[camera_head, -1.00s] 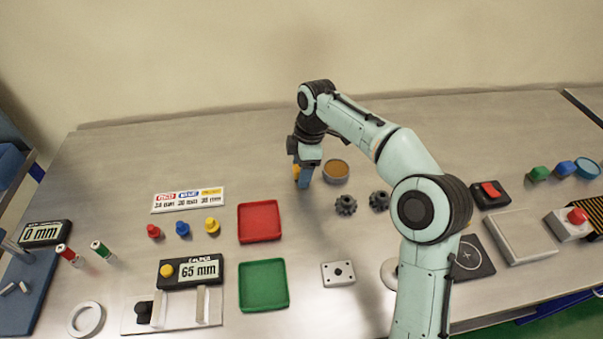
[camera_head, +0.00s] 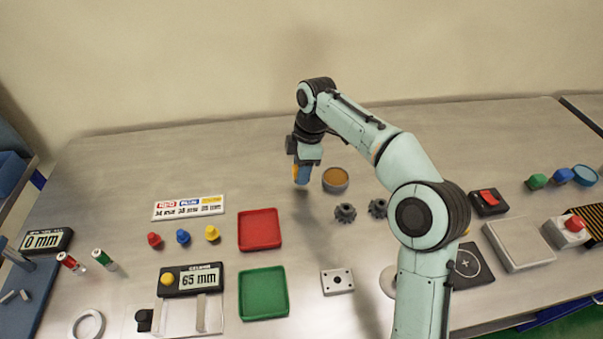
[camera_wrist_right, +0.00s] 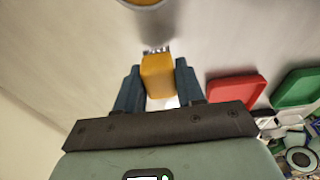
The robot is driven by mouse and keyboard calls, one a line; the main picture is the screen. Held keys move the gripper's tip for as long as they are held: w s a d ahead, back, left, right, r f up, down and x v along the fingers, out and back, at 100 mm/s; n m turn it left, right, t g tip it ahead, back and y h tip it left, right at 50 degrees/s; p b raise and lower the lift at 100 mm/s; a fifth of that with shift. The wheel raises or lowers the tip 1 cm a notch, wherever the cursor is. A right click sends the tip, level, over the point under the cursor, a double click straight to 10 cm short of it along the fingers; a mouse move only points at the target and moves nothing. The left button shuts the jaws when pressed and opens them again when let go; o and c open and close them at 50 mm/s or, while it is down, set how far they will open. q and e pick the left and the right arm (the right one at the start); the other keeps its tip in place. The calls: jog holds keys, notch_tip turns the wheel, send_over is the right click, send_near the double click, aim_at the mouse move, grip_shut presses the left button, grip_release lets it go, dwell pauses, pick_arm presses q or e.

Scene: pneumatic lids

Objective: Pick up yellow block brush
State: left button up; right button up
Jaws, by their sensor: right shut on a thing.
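The yellow block brush (camera_wrist_right: 157,76) is a yellow-orange block with pale bristles at its far end in the right wrist view. It sits between the two dark blue fingers of my right gripper (camera_wrist_right: 160,85), which is shut on it. In the head view my right gripper (camera_head: 302,174) points down, left of a round grey cup, and a sliver of the yellow brush (camera_head: 294,172) shows beside the fingers. It appears held a little above the table. My left gripper is not in view.
A grey cup with tan contents (camera_head: 335,180) stands close right of the gripper. Two dark gears (camera_head: 345,213) lie nearby. A red tray (camera_head: 259,230) and a green tray (camera_head: 263,293) lie nearer. The table left of and behind the gripper is clear.

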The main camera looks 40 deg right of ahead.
notch_tip(320, 180, up, 8)
jog(key=p, duration=0.2)
jog(key=shift+p, duration=0.35)
notch_tip(320, 180, up, 9)
jog(key=p, duration=0.4)
jog(key=shift+r, duration=0.1)
jog(key=shift+o, duration=0.9)
jog(key=shift+c, duration=0.4)
